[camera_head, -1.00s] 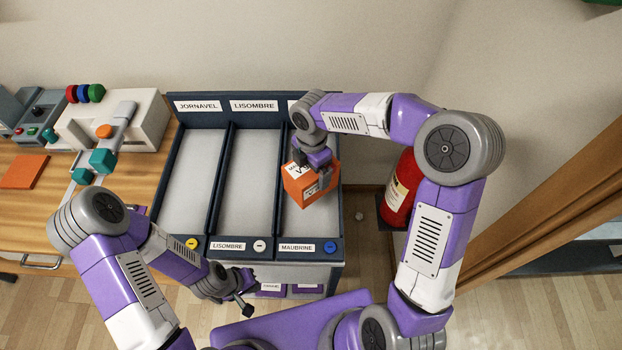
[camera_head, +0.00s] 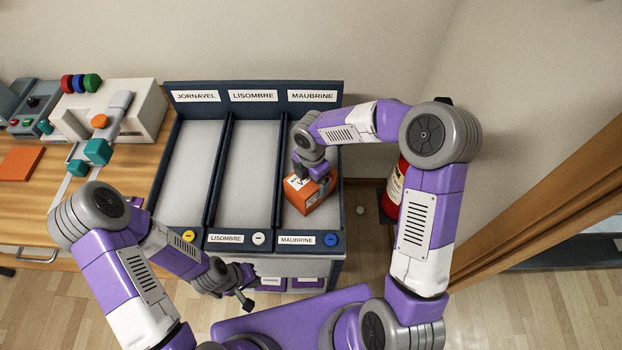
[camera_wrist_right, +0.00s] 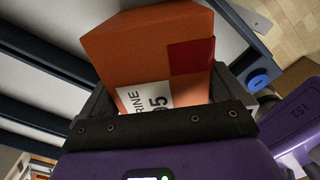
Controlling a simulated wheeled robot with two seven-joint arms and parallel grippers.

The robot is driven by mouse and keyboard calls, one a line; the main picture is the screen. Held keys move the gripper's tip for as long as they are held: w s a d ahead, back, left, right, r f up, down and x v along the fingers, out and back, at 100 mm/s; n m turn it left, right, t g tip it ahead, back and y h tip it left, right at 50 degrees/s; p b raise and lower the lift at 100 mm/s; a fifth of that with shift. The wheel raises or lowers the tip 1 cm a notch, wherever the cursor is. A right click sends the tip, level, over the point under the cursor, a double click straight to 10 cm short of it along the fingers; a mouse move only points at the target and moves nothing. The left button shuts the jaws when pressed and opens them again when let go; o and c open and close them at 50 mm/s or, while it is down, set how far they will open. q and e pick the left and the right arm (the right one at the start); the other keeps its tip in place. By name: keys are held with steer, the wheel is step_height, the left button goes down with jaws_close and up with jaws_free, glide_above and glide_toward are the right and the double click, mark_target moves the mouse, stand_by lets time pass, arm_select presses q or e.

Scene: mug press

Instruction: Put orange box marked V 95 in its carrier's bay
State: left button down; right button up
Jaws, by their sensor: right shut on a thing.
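The orange box (camera_head: 308,193) is in the right-hand bay, labelled MAUBRINE (camera_head: 312,96). My right gripper (camera_head: 312,172) is shut on it from above. In the right wrist view the orange box (camera_wrist_right: 150,50) sits between the dark fingers, with a white label ending in "RINE" and "95" partly hidden by the gripper. I cannot tell whether the box touches the bay floor. My left gripper (camera_head: 246,288) is in front of the bay unit, low and away from the box; its finger gap is not clear.
The JORNAVEL bay (camera_head: 190,170) and LISOMBRE bay (camera_head: 248,170) are empty, with dark dividers between them. A red fire extinguisher (camera_head: 394,192) stands right of the unit. A wooden bench (camera_head: 90,185) with a machine (camera_head: 110,115) is at left.

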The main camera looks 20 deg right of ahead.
steer(key=shift+r, duration=0.1)
steer(key=o, duration=0.9)
steer(key=shift+c, duration=0.2)
step_height(320, 180, up, 12)
steer(key=p, duration=0.2)
steer(key=shift+p, duration=0.35)
